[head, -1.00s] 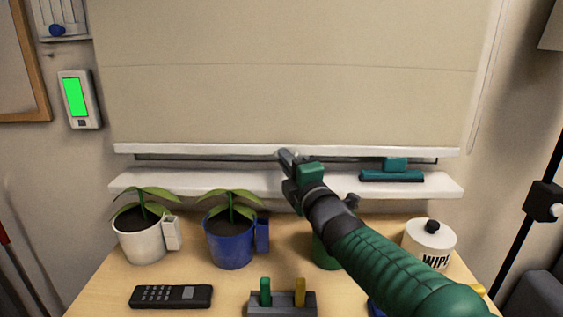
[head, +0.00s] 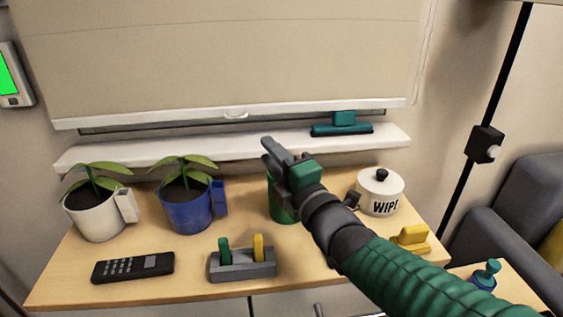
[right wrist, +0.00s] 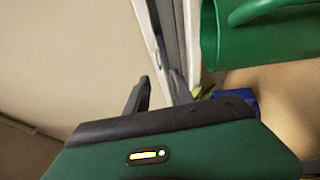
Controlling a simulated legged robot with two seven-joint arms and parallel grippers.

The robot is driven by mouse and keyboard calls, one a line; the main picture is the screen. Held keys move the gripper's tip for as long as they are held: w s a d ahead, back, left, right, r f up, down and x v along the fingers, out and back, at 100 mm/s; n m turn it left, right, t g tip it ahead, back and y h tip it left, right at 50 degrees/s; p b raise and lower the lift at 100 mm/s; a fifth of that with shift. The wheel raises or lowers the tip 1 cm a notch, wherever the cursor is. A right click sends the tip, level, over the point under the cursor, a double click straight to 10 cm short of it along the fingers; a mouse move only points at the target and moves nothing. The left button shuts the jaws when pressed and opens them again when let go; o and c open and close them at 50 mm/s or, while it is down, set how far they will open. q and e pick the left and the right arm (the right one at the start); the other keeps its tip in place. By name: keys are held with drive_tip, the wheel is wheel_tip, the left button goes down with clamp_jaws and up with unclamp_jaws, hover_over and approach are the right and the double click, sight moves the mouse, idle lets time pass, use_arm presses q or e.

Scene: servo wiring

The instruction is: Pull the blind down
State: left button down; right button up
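The beige blind (head: 220,55) hangs over the window in the head view, nearly down to the white sill (head: 100,158). A dark strip shows between its white bottom bar (head: 330,108) and the sill. A small pull tab (head: 236,114) sits at the middle of the bar. My right gripper (head: 276,152) is in front of and below the bar, right of the tab and apart from it. In the right wrist view its fingers (right wrist: 157,92) are spread with nothing between them, and the blind (right wrist: 75,60) fills the left. My left gripper is not in view.
A green pot (head: 283,205) stands just below my right gripper. A teal squeegee (head: 342,127) lies on the sill.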

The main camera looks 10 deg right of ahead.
drive_tip(key=v, duration=0.4)
drive_tip(key=shift+f, duration=0.1)
